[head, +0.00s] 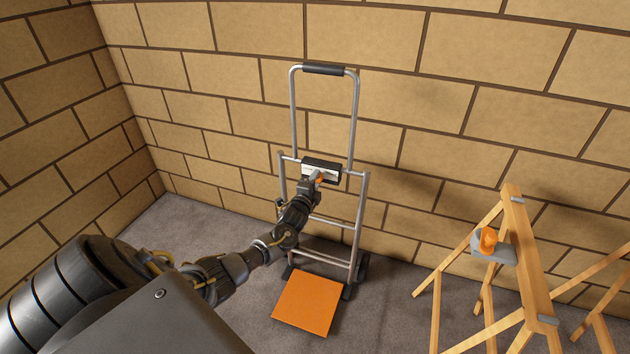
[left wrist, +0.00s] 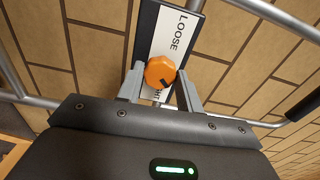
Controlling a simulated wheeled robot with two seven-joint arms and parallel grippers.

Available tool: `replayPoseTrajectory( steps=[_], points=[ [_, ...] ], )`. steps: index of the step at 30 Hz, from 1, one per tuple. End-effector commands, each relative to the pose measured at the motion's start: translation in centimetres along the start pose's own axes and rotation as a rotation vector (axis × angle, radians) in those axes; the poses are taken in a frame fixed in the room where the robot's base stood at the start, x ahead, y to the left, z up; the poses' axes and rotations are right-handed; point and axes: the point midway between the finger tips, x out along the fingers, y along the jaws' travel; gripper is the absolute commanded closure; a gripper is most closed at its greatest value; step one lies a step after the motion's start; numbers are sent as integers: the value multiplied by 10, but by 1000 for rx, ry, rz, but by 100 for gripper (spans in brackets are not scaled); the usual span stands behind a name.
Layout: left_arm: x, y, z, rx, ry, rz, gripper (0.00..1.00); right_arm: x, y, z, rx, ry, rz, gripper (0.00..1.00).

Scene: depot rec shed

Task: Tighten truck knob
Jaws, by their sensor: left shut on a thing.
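The hand truck (head: 356,120) stands upright against the block wall, with an orange toe plate (head: 307,303) on the floor. A black and white label plate (head: 333,166) sits on its upper crossbar. In the left wrist view the orange knob (left wrist: 158,70) is in front of this plate, which reads LOOSE above; the lower word is mostly hidden. A dark mark shows on the knob's lower right side. My left gripper (head: 317,179) is at the plate, its fingers on either side of the knob and shut on it. My right gripper is not in view.
A wooden sawhorse (head: 530,265) stands at the right, with a grey and orange object (head: 489,242) on it. The block wall is close behind the truck. Grey floor (head: 390,305) is clear between truck and sawhorse.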

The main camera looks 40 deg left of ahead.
Motion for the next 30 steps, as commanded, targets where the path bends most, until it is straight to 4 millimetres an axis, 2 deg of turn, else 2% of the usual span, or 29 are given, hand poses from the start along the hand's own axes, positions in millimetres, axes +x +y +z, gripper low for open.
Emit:
replayPoseTrajectory(
  steps=[20,21,25,30],
  points=[
    [0,0,1,54,-3,1,87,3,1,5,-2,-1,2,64],
    [0,0,1,54,-3,1,59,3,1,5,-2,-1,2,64],
    [0,0,1,53,-2,1,42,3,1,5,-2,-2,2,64],
    [0,0,0,52,-1,0,42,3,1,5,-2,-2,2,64]
  ],
)
